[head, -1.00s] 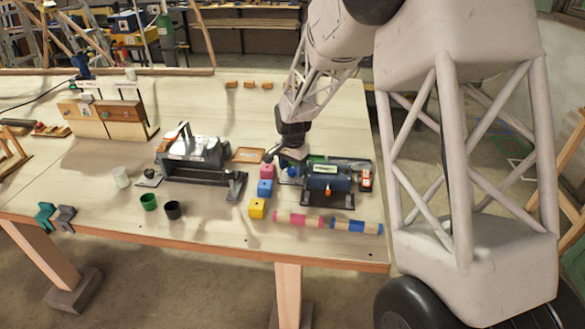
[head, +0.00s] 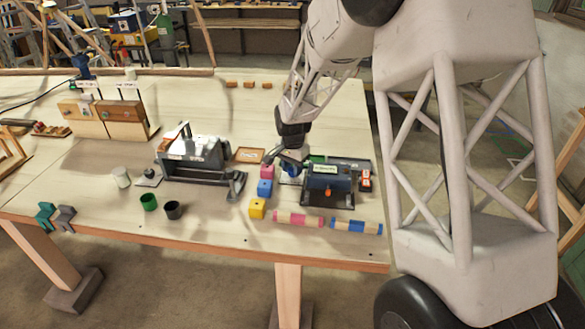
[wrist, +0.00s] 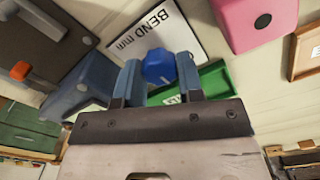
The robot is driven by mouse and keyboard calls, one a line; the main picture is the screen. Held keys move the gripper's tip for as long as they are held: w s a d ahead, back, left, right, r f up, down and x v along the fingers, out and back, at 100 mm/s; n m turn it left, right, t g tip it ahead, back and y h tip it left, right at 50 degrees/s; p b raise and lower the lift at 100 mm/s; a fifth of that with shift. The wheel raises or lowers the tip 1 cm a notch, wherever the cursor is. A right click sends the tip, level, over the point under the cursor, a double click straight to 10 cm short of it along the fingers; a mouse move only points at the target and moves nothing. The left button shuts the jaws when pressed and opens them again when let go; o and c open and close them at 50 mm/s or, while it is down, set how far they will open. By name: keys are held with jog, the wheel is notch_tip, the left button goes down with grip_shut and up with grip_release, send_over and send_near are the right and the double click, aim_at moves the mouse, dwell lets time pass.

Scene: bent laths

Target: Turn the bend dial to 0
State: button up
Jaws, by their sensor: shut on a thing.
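The bend dial is a blue knob (wrist: 158,66) in the wrist view, beside a white plate marked BEND (wrist: 150,32). A small pale mark shows on the knob's near side; the scale figures cannot be read. My gripper (wrist: 156,78) has one finger on each side of the knob and is shut on it. In the head view my gripper (head: 291,163) reaches down to the left end of the dark bending machine (head: 328,184), and the dial is mostly hidden there.
Pink (head: 267,171), blue (head: 265,188) and yellow (head: 257,208) blocks stand close left of the dial. A green tray (wrist: 212,82) lies beside it. A grey machine (head: 196,158) stands further left.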

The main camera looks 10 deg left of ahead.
jog(key=shift+n, duration=0.3)
jog(key=n, duration=0.8)
jog(key=shift+n, duration=0.4)
jog(key=o, duration=0.9)
jog(key=shift+r, duration=0.1)
